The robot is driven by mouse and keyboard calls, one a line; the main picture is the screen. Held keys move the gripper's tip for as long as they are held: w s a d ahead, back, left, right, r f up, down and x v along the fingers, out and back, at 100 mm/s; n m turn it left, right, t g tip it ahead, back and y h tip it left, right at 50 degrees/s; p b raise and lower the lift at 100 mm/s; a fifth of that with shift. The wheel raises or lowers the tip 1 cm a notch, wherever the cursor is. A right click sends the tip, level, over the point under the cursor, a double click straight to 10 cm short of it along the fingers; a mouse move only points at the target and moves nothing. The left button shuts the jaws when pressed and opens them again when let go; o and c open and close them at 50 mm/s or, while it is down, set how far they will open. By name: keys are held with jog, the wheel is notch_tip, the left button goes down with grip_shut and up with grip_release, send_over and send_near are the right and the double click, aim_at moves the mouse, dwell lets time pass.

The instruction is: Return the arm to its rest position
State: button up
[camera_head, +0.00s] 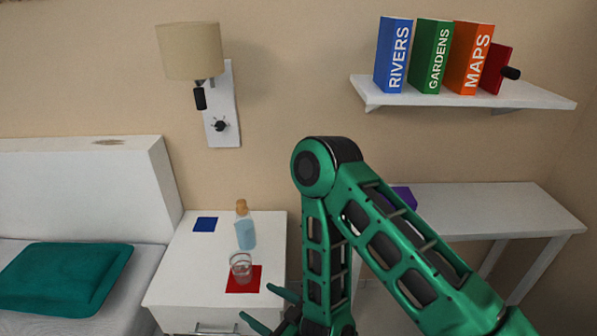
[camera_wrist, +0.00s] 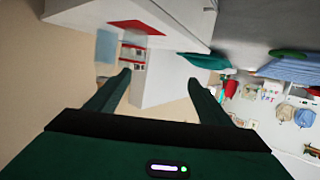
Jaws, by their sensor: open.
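My green arm (camera_head: 319,250) rises in the middle of the head view, bends at a high elbow and comes down beside the nightstand's right edge. My gripper (camera_head: 265,306) is low in that view, with its fingers apart and pointing left, just right of and in front of the red mat. In the wrist view my gripper (camera_wrist: 160,80) shows two spread fingers with nothing held between them. The wrist picture is strongly tilted, and pale furniture surfaces lie beyond the fingers.
The white nightstand (camera_head: 185,262) bears a glass (camera_head: 241,268) on a red mat (camera_head: 250,285), a corked blue bottle (camera_head: 245,235) and a blue mat (camera_head: 205,224). A desk (camera_head: 480,207) with a purple thing (camera_head: 403,196) stands right, below a bookshelf (camera_head: 465,97). A lamp (camera_head: 190,50) hangs above.

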jog(key=w+d+r+m+t+h, duration=0.1)
jog(key=w+d+r+m+h, duration=0.15)
jog(key=w+d, duration=0.45)
jog(key=w+d+r+m+t+h, duration=0.1)
jog(key=w+d+r+h, duration=0.25)
jog(key=w+d, duration=0.35)
jog(key=d+r+m+g+h, duration=0.1)
jog(key=d+r+m+h, duration=0.25)
jog(key=d, duration=0.85)
jog(key=d+r+m+g+h, duration=0.2)
jog(key=d+r+h, duration=0.2)
jog(key=d, duration=0.7)
jog(key=s+d+r+m+g+h, duration=0.1)
jog(key=s+d+r+m+g, duration=0.1)
jog(key=s+d+r, duration=0.3)
jog(key=s+d+r+m+g+h, duration=0.1)
jog(key=s+d+r+m+g, duration=0.1)
jog(key=s+d, duration=0.5)
jog(key=s+r+m+g+y, duration=0.2)
jog(key=s+r, duration=0.2)
jog(key=s, duration=0.6)
jog(key=s+r+m+g+y, duration=0.2)
jog(key=s+r, duration=0.2)
jog(key=s, duration=0.6)
jog(key=shift+s+d, duration=0.35)
jog(key=shift+d, duration=0.1)
